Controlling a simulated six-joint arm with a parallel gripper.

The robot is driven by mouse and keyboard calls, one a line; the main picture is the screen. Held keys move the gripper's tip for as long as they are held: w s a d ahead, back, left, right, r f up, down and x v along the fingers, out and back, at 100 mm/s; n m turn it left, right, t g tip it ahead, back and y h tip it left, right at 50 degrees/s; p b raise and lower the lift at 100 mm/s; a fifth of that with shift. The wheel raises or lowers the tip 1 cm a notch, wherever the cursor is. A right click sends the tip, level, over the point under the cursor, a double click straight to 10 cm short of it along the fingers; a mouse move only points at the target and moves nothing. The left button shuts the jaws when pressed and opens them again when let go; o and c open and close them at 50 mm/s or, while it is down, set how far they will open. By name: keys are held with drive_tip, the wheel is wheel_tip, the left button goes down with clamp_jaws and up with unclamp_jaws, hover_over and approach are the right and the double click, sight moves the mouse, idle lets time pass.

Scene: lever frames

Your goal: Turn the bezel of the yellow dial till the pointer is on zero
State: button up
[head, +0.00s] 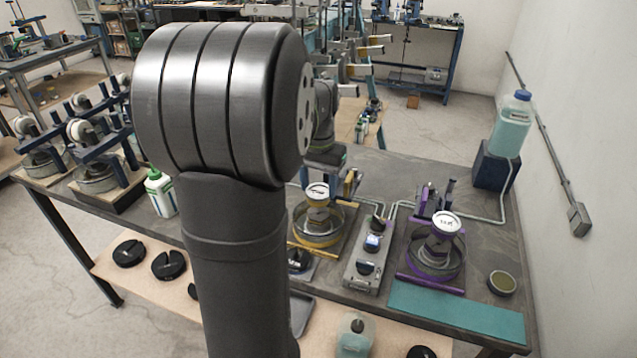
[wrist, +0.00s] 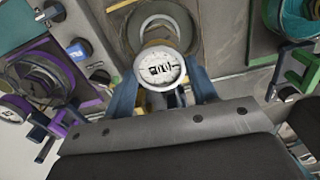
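The yellow dial (head: 317,191) stands upright on its yellow-based frame (head: 318,240) in the head view, right of my arm. In the wrist view the dial's white, round face (wrist: 160,69) is near the middle. Dark marks show on it, but I cannot read the pointer or the zero. My gripper (wrist: 163,90) is open, its blue fingers apart on either side of the dial. I cannot tell whether either finger touches the bezel. In the head view my arm hides much of the gripper, which is just above and behind the dial.
A similar purple frame (head: 464,290) with its own dial (head: 446,222) stands to the right. A grey control box (head: 368,268) sits between the two. A green frame (wrist: 300,65) is at the right in the wrist view. A teal mat (head: 455,312) lies at the front right.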

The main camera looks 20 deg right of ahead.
sight(319, 191)
drive_tip(key=shift+c, duration=1.4)
drive_tip(key=shift+n, duration=1.2)
drive_tip(key=o, duration=1)
wheel_tip(319, 191, up, 17)
drive_tip(key=shift+r, duration=0.2)
wheel_tip(319, 191, down, 18)
drive_tip(key=shift+r, duration=0.25)
